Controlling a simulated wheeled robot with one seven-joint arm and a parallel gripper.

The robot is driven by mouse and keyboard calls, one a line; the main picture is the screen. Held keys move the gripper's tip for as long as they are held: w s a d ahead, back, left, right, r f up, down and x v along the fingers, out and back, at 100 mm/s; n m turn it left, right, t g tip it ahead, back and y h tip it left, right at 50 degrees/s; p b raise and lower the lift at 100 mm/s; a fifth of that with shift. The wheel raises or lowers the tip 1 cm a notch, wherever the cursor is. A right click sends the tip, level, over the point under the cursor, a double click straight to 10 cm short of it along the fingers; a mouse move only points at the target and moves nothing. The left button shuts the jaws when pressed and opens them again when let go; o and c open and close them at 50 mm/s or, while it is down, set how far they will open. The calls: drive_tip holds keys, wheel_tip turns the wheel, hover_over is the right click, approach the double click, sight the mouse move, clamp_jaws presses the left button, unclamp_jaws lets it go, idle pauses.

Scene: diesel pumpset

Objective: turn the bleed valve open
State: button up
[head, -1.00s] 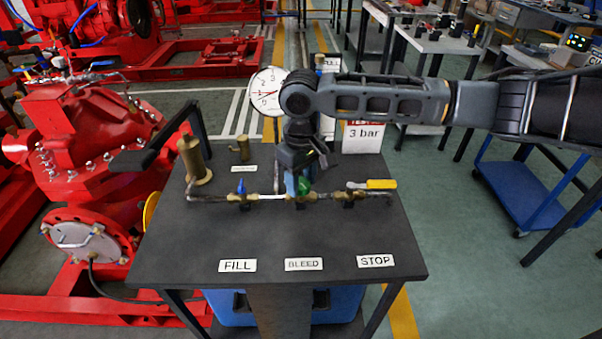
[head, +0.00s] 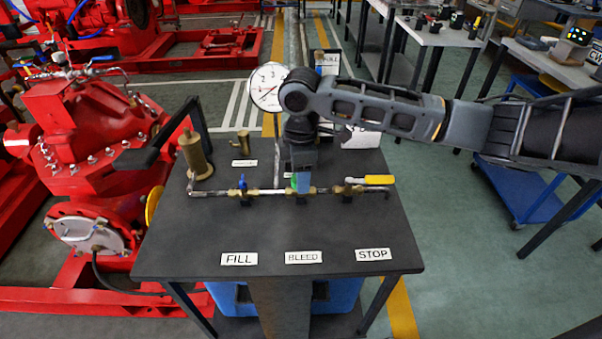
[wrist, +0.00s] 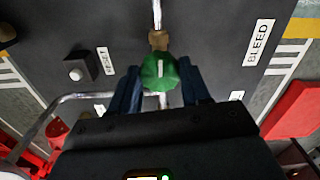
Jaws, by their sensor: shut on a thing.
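The bleed valve has a green knob (wrist: 160,72) with a white line on it, seen from above in the wrist view. In the head view only a sliver of green (head: 294,182) shows, mostly hidden by my gripper (head: 303,186). The valve sits on the pipe behind the BLEED label (head: 304,257). My gripper points down over the valve, and its blue fingers (wrist: 160,85) stand on either side of the green knob, shut on it. In the wrist view the white line runs along the picture's vertical.
A blue-handled valve (head: 243,184) is to the left on the same pipe, and a yellow-handled valve (head: 378,180) to the right. A round gauge (head: 267,88) stands behind. A brass cylinder (head: 195,156) is at the left. The table front (head: 280,230) is clear around the labels.

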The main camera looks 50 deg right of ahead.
drive_tip(key=n, duration=0.6)
drive_tip(key=shift+b, duration=0.35)
drive_tip(key=shift+n, duration=0.3)
drive_tip(key=o, duration=1.1)
drive_tip(key=shift+c, duration=0.2)
drive_tip(key=shift+r, duration=0.1)
wheel_tip(320, 180, up, 8)
drive_tip(key=shift+f, duration=0.2)
